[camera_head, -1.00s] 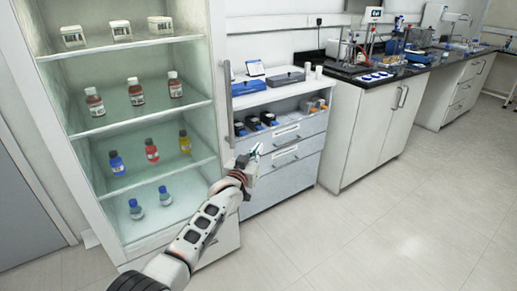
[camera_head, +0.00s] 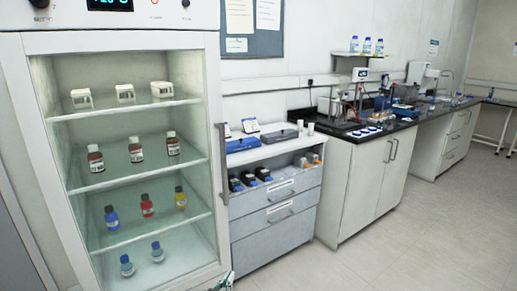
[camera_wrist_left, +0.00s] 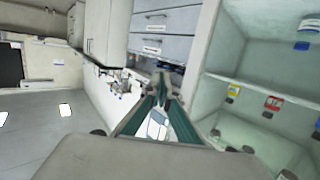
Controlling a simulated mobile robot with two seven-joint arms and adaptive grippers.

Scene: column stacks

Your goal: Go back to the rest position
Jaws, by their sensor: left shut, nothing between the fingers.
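My left gripper (camera_head: 224,282) barely shows at the bottom edge of the head view, low in front of the cabinet's right side. In the left wrist view its two green-edged fingers meet at the tips (camera_wrist_left: 161,88), shut with nothing between them. My left arm is otherwise out of the head view. My right gripper is in neither view.
The open glass-shelved cabinet (camera_head: 34,130) stands at left, holding white boxes (camera_head: 125,93), brown bottles (camera_head: 136,150) and coloured bottles (camera_head: 147,206). Right of it stand a drawer unit (camera_head: 276,215) and a dark-topped bench (camera_head: 365,190). The floor (camera_head: 400,250) at right is clear.

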